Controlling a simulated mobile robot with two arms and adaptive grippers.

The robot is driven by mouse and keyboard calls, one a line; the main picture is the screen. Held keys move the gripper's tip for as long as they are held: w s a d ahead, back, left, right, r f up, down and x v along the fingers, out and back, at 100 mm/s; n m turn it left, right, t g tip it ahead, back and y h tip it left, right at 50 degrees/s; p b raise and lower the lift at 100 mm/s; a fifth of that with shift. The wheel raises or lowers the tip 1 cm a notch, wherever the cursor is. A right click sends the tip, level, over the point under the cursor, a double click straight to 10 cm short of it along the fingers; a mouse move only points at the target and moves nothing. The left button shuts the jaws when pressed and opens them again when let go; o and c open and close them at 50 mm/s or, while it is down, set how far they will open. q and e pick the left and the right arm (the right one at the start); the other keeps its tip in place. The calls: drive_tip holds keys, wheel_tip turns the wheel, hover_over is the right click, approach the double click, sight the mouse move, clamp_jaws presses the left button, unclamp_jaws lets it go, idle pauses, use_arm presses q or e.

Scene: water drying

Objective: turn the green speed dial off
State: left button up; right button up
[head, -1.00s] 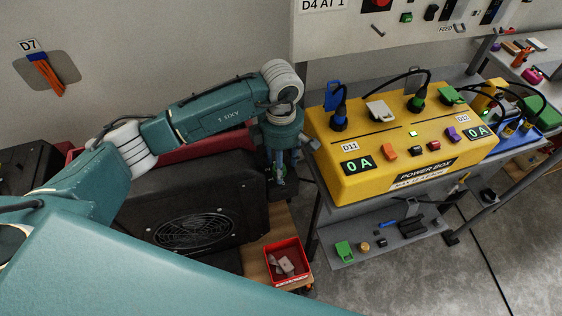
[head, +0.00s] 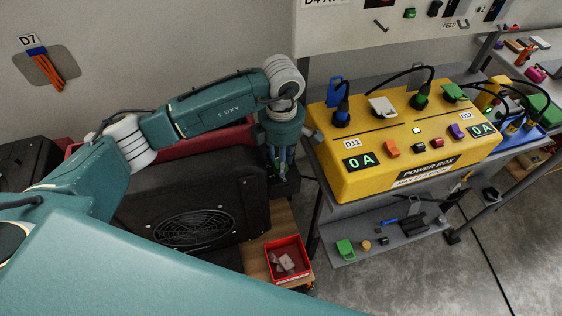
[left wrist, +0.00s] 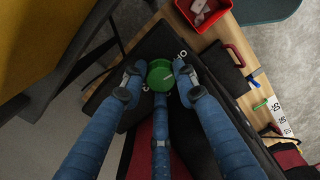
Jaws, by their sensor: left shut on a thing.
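The green speed dial (left wrist: 159,72) shows in the left wrist view as a round knob with a pale mark, on a black panel with white lettering. My left gripper (left wrist: 159,80) has blue fingers closed around the dial from both sides, with a third finger below it. In the head view my left gripper (head: 281,168) points down at the end of the black fan machine (head: 190,205), beside the yellow power box. The dial is mostly hidden there. My right gripper is not in view.
The yellow power box (head: 365,187) with cables and switches stands right of my gripper, on a grey rack. A red bin (head: 271,272) with pale pieces sits on the wooden cart (head: 255,262) in front. Grey floor is open at lower right.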

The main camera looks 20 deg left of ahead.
use_arm(q)
drive_tip(key=shift+d+n+b, duration=0.15)
drive_tip(key=shift+n+b, duration=0.25)
drive_tip(key=shift+n, duration=0.6)
drive_tip(key=shift+r+n, duration=0.1)
drive_tip(key=shift+n, duration=0.3)
drive_tip(key=o, duration=1)
drive_tip(key=shift+w, duration=0.1)
drive_tip(key=shift+o, duration=0.7)
drive_tip(key=shift+d, duration=0.1)
drive_tip(key=shift+r, duration=0.25)
wheel_tip(320, 180, up, 7)
drive_tip(key=shift+r, duration=0.2)
